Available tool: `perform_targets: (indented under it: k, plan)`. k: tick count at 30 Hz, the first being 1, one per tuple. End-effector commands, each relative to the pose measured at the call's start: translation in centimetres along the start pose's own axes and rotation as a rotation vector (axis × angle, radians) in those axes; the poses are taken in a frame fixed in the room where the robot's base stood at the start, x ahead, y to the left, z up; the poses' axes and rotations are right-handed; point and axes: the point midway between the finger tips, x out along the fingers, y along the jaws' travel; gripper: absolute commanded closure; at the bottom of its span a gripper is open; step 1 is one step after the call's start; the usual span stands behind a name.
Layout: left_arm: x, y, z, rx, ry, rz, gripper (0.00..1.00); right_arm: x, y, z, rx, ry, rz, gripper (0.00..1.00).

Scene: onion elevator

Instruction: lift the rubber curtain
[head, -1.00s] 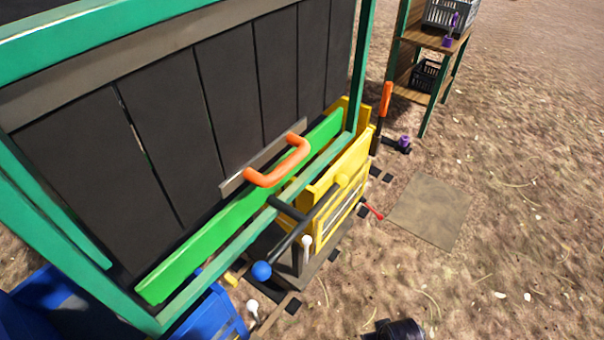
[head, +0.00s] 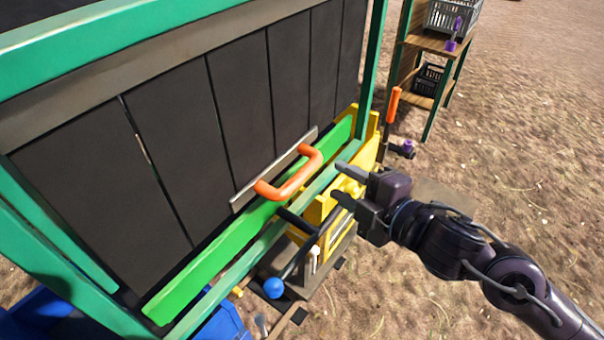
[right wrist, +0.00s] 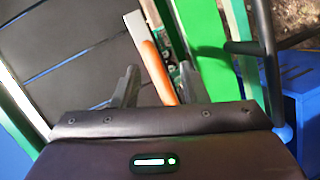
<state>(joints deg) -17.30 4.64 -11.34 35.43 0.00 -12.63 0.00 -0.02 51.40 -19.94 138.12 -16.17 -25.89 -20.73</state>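The rubber curtain (head: 165,140) is a row of black vertical strips in a green frame. It hangs down at the left and centre of the head view, with narrow gaps between strips. An orange handle (head: 292,177) on a grey bar sits at its lower edge. My right gripper (head: 340,180) is open and empty, just right of the handle and apart from it in the head view. In the right wrist view the orange handle (right wrist: 158,72) shows between the two spread fingers, and the curtain (right wrist: 75,55) fills the left. My left gripper is not in view.
A green board (head: 220,255) and a green frame rail run below the handle. A yellow box (head: 367,150) and a black lever with a blue ball (head: 273,288) stand close by. A wooden shelf with crates (head: 428,42) is at the back right. Open ground lies to the right.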

Motion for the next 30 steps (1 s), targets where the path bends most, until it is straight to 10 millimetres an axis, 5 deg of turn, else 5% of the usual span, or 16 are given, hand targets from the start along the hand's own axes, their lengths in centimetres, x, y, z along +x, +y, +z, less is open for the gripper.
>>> perform_targets:
  k: [4, 11, 30]
  plan:
    - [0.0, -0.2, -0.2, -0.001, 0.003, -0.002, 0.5, -0.6, 0.6, -1.8, -0.239, 0.173, -0.018, 0.6]
    - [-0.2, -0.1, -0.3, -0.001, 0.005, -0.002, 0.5, -0.8, 0.6, -2.7, -0.333, 0.26, -0.029, 0.6]
    - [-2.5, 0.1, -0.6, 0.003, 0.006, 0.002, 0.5, 6.1, 0.0, -4.5, -0.33, 0.258, -0.031, 0.6]
